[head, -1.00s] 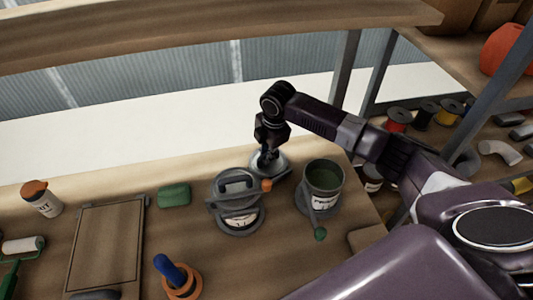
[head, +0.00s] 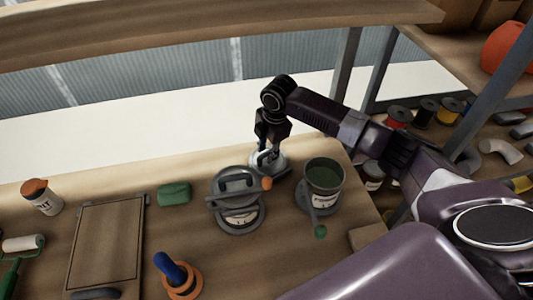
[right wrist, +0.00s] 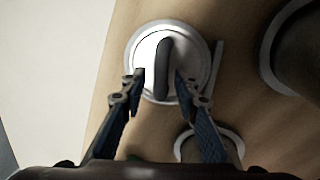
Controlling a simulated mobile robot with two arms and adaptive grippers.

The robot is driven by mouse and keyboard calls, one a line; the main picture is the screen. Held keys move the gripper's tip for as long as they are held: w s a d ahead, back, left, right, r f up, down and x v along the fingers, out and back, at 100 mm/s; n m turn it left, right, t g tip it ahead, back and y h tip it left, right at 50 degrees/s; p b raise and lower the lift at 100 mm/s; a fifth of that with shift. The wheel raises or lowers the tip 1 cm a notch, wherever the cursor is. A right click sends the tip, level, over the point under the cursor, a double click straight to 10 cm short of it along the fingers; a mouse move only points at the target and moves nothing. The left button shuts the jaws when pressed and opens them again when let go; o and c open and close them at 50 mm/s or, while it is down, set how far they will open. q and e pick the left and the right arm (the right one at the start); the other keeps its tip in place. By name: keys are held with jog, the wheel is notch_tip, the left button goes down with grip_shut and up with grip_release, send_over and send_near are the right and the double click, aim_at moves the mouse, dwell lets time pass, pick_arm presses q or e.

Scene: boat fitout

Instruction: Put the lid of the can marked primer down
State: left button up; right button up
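The open can (head: 325,174) holds dark green contents; its label is partly hidden and too small to read surely. A round grey lid (head: 281,166) with a bar handle lies on the bench behind and left of it. In the right wrist view the lid (right wrist: 143,54) shows pale, its dark handle (right wrist: 162,68) upright between my fingers. My right gripper (head: 266,157) is over this lid, also in the right wrist view (right wrist: 161,80), with its fingers apart and a gap on both sides of the handle. My left gripper is not in view.
A closed can (head: 238,210) with a handled lid stands just in front of the gripper. A stick with a green end (head: 320,231) lies against the open can. A green block (head: 174,194), a board (head: 105,245) and an orange-capped jar (head: 42,197) are to the left.

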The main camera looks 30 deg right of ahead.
aim_at(270, 165)
notch_tip(270, 165, up, 11)
jog(key=s+b, duration=0.1)
jog(key=s, duration=0.1)
jog(key=shift+d+f, duration=0.15)
jog(key=shift+f, duration=0.05)
dwell(0.4)
